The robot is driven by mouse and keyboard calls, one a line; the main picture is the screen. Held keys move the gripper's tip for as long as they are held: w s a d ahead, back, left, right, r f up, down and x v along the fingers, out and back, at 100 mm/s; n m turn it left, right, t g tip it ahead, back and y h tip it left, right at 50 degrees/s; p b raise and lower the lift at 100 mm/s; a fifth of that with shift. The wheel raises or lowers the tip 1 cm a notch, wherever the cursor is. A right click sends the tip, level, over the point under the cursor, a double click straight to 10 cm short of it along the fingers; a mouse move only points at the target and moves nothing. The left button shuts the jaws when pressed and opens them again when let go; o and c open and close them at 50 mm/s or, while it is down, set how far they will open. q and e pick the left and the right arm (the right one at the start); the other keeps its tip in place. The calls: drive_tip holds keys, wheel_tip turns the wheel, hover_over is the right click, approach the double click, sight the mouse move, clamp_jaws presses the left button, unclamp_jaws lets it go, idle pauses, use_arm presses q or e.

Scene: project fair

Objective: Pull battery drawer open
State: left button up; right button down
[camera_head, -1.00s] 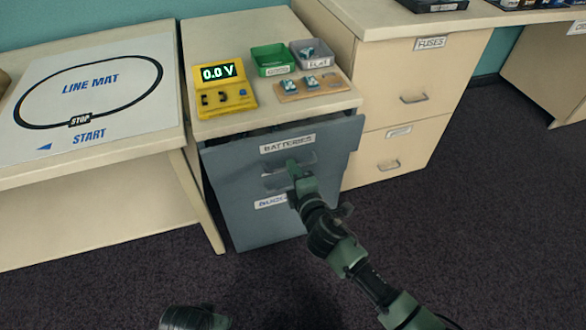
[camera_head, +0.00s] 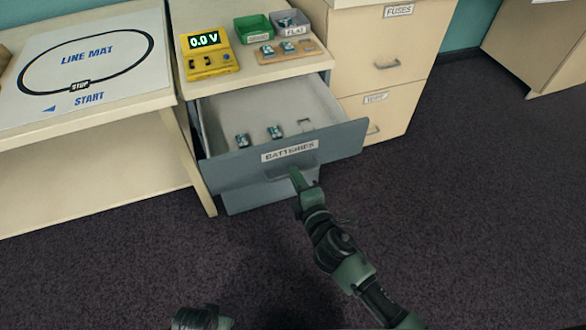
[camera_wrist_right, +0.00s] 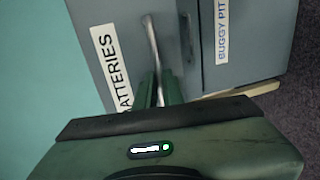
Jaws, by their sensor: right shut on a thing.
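The grey-blue battery drawer (camera_head: 225,172), labelled BATTERIES, stands well out from its cabinet, and its inside shows. Several small batteries lie spread on its pale floor, two dark teal ones (camera_head: 275,132) among them. My right gripper (camera_head: 297,178) is shut on the bar handle on the drawer front, just under the label. In the right wrist view the metal handle (camera_wrist_right: 152,42) runs down between the fingers (camera_wrist_right: 158,92), beside the BATTERIES label. My left gripper's fingers do not show.
A yellow meter (camera_head: 207,55) reading 0.0 V, a green bin (camera_head: 253,32) and a grey bin (camera_head: 290,22) stand on the cabinet top. A lower drawer (camera_head: 255,198) is below. The line mat table (camera_head: 100,115) is left. Dark floor in front is clear.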

drive_tip(key=shift+s+d, duration=0.1)
drive_tip(key=shift+s, duration=0.05)
drive_tip(key=c, duration=1.5)
unclamp_jaws()
drive_tip(key=shift+c, duration=0.2)
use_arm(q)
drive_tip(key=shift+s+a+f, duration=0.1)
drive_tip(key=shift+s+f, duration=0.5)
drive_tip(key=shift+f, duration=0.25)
use_arm(e)
drive_tip(key=v, duration=0.7)
drive_tip(key=shift+s, duration=0.4)
drive_tip(key=shift+d, duration=0.15)
